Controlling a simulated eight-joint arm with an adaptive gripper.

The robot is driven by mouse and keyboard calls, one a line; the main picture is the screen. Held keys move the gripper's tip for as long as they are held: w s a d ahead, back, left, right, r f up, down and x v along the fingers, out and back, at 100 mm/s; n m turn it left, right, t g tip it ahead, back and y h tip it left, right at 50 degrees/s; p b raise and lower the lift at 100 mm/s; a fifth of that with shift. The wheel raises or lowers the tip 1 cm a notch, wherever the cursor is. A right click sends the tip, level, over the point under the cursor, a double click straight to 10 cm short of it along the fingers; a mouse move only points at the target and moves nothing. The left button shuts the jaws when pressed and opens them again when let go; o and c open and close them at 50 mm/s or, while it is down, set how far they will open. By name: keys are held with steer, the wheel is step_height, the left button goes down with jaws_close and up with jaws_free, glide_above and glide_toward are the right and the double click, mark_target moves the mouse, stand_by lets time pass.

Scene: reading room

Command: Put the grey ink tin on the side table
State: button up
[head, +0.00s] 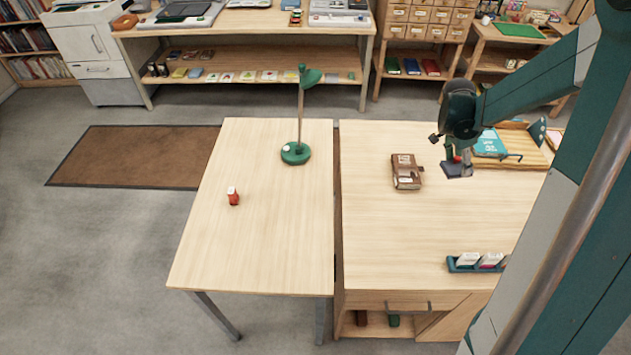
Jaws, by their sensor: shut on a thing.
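My gripper (457,168) hangs over the back right of the desk (430,225), right of a brown book-like case. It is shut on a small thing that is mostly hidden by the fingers. Grey and a little red show there, and it may be the grey ink tin; I cannot make out its outline. I cannot tell whether it touches the desktop. The side table (255,245), a pale wooden top on metal legs, adjoins the desk on the left. A small red bottle or tin with a white top (233,196) stands on it.
A green lamp (296,153) stands at the side table's back right. On the desk are the brown case (406,171), a teal book (490,143) on a wooden tray, and a teal card holder (453,265). The side table's front and middle are clear.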

steer(key=s+a+n+t, duration=0.1)
steer(key=s+a+n, duration=0.1)
steer(key=a, duration=1.7)
steer(key=s+a+n, duration=0.1)
steer(key=s+a, duration=0.2)
steer(key=a, duration=1.6)
steer(key=s+a+n, duration=0.1)
steer(key=s+a, duration=0.9)
steer(key=a, duration=0.3)
steer(key=s+a+n+t+y, duration=0.1)
steer(key=s+a+n, duration=0.1)
steer(key=s+a, duration=0.9)
steer(key=a, duration=0.3)
steer(key=shift+r+n, duration=0.15)
steer(key=shift+n, duration=0.15)
steer(key=shift+f+b, duration=0.55)
steer(key=shift+f, duration=2.4)
steer(key=shift+f+b, duration=0.3)
steer(key=shift+f, duration=1.75)
